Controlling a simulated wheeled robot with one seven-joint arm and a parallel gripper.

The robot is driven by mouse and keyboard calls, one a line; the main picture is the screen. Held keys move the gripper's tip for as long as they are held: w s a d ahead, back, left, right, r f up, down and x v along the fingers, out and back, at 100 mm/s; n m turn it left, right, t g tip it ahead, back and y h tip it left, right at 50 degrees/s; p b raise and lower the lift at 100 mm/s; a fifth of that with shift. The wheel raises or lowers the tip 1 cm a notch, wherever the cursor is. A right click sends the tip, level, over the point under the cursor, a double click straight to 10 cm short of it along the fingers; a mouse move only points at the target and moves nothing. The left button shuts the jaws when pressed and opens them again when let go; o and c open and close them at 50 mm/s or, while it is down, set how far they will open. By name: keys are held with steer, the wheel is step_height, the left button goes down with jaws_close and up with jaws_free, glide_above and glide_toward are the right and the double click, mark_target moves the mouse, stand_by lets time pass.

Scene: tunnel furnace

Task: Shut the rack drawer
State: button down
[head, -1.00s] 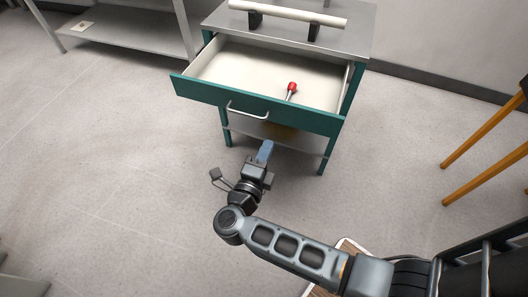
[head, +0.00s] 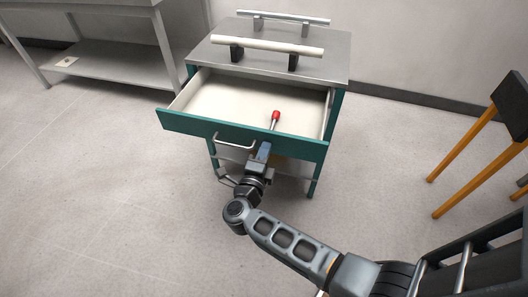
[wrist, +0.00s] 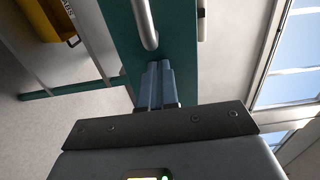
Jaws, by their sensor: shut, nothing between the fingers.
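The rack drawer (head: 295,146) is pulled well out of the teal rack (head: 335,110). Its front is teal with a silver handle (head: 235,148). A red-tipped tool (head: 275,118) lies inside the drawer. My gripper (head: 263,150) is shut and empty, with its blue-grey fingertips at the drawer front just right of the handle. In the wrist view, my fingers (wrist: 158,82) point at the teal drawer front (wrist: 178,65), close beside the silver handle (wrist: 145,22). I cannot tell whether they touch it.
The rack's grey top carries two bars on posts, the nearer one (head: 267,46) cream. A metal table (head: 100,75) stands at the left. An orange-legged stool (head: 465,150) stands at the right. The floor to the left front is clear. A yellow object (wrist: 40,18) shows in the wrist view.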

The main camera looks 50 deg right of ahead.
mark_target(285, 102)
steer(key=b+x, duration=0.4)
steer(key=x, duration=0.9)
steer(key=b+x, duration=0.3)
steer(key=x, duration=1)
steer(key=shift+f+b, duration=0.2)
steer(key=shift+b, duration=0.15)
steer(key=shift+w+d+r, duration=0.1)
steer(key=shift+w+d, duration=0.05)
steer(key=shift+d, duration=0.35)
steer(key=shift+d+r, duration=0.1)
steer(key=shift+r, duration=0.05)
steer(key=shift+d, duration=0.1)
